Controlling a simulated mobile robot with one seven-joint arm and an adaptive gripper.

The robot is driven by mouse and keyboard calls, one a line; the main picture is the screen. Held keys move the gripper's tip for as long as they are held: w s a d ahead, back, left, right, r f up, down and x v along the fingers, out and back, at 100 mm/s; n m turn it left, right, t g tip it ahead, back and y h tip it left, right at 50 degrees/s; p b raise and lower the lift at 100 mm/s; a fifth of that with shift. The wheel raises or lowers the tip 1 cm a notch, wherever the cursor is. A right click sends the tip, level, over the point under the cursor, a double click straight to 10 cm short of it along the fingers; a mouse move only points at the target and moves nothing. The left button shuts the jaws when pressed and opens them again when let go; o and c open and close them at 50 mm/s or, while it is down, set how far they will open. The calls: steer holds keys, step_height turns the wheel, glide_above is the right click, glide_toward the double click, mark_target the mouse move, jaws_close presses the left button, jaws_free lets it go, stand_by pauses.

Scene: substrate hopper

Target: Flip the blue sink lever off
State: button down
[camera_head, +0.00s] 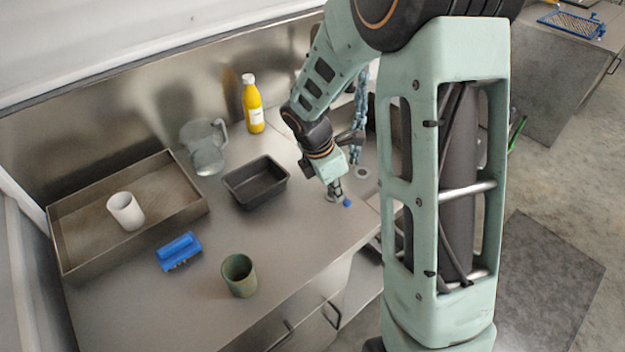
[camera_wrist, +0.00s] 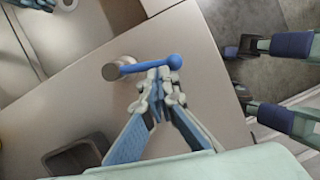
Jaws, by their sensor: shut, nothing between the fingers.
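The blue sink lever (camera_wrist: 146,66) shows in the wrist view as a blue rod with a round ball at its right end, joined at its left to a grey metal base (camera_wrist: 116,70) on the steel counter. Its blue ball shows in the head view (camera_head: 347,203). My gripper (camera_wrist: 159,76) has its fingertips together with nothing between them. The tips are right beside the rod near the ball; I cannot tell whether they touch it. In the head view my gripper (camera_head: 336,192) points down at the counter, partly hiding the lever's base.
A white cup (camera_head: 126,212) is in the large metal tray (camera_head: 62,238).

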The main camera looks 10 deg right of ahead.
steer(key=shift+d+n, duration=0.45)
steer(key=shift+n, duration=0.25)
steer(key=shift+d+p, duration=0.2)
steer(key=shift+p, duration=0.2)
steer(key=shift+d, duration=0.2)
steer(key=shift+a, duration=0.1)
steer(key=shift+s+a, duration=0.1)
steer(key=shift+a, duration=0.15)
steer(key=s+a+r, duration=0.1)
steer(key=a+r, duration=0.1)
steer(key=r, duration=0.3)
steer(key=s+a+r+p, duration=0.1)
steer(key=a+r, duration=0.2)
steer(key=r, duration=0.2)
steer(key=shift+s+a+r, duration=0.15)
steer(key=shift+s+a, duration=0.1)
steer(key=shift+s, duration=0.1)
